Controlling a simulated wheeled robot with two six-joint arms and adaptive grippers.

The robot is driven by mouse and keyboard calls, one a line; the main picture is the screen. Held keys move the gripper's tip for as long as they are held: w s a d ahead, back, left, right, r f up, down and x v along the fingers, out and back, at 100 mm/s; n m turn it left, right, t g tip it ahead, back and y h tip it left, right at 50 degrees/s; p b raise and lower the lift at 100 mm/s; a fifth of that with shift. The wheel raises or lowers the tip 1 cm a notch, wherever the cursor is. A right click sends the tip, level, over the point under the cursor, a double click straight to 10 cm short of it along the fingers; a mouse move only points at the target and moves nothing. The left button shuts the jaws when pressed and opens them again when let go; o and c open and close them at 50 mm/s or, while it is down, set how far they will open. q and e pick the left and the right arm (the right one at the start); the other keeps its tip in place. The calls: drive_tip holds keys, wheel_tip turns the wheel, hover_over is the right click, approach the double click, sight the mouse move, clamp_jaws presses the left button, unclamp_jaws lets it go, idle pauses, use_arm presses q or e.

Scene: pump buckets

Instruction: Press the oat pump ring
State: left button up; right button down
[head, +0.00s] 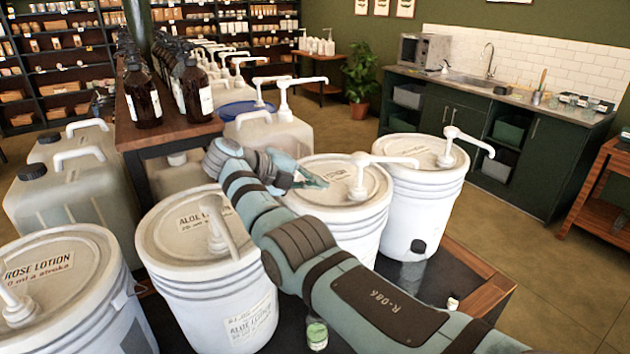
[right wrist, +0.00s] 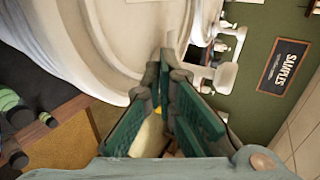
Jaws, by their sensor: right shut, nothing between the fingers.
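Four white pump buckets stand in a row in the head view. The rose lotion bucket (head: 65,325) is far left and the aloe lotion bucket (head: 180,290) is beside it. A third bucket (head: 365,225) has a white pump (head: 359,175) and a partly covered label. The fourth bucket (head: 425,205), at right, has a pump (head: 448,145) and an unreadable label. I cannot tell which is oat. My right gripper (head: 318,180) is shut and empty near the third bucket's lid, left of its pump. It also shows in the right wrist view (right wrist: 165,65). My left gripper is not in view.
My right arm crosses in front of the buckets. A bench with brown bottles (head: 142,95) and clear jugs (head: 75,190) stand behind on the left. A small green-labelled jar (head: 317,335) sits low in front. A sink counter (head: 500,90) is at the back right.

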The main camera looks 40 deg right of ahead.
sight(335, 199)
drive_tip(key=x, duration=0.6)
drive_tip(key=shift+s+d+r+p, duration=0.15)
drive_tip(key=shift+s+p, duration=0.1)
drive_tip(key=shift+p, duration=0.15)
drive_tip(key=shift+d+f, duration=0.35)
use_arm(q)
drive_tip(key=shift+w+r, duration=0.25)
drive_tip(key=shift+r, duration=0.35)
use_arm(e)
drive_tip(key=shift+w, duration=0.1)
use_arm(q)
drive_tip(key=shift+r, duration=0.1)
